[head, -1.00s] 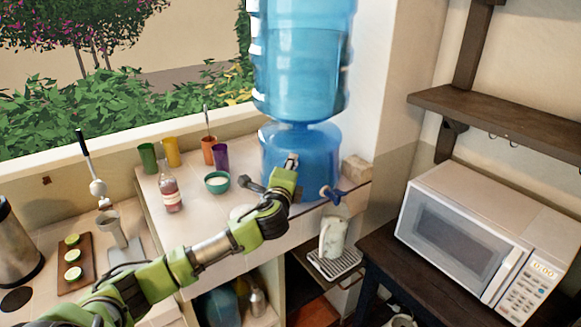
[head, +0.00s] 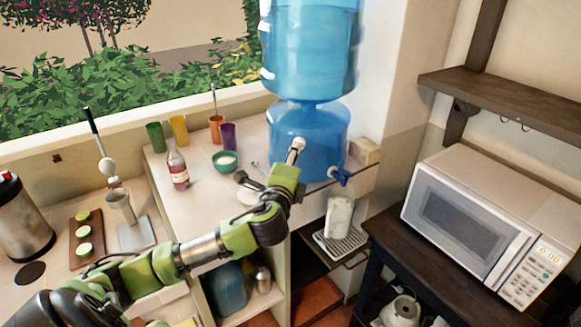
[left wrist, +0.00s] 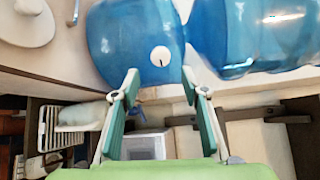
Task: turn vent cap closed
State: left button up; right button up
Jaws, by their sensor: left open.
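The vent cap (left wrist: 160,56) is a small round white knob with a short dark mark, on the blue dispenser base (left wrist: 115,40) in the left wrist view. In the head view a white knob shows on the dispenser base (head: 318,133), just beyond my left gripper (head: 291,165). In the left wrist view my left gripper (left wrist: 160,74) is open, its two green-padded fingers on either side below the cap. Nothing is between the fingers, and the cap appears just ahead of the tips. My right gripper is in neither view.
A blue tap (head: 341,177) sticks out right of my gripper, above a pitcher (head: 339,215) on a rack. A bottle (head: 178,170), teal bowl (head: 224,161) and several coloured cups stand left on the counter. A microwave (head: 480,225) is at right.

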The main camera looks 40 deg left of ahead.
pick_arm(q)
jog(key=shift+v, duration=2.05)
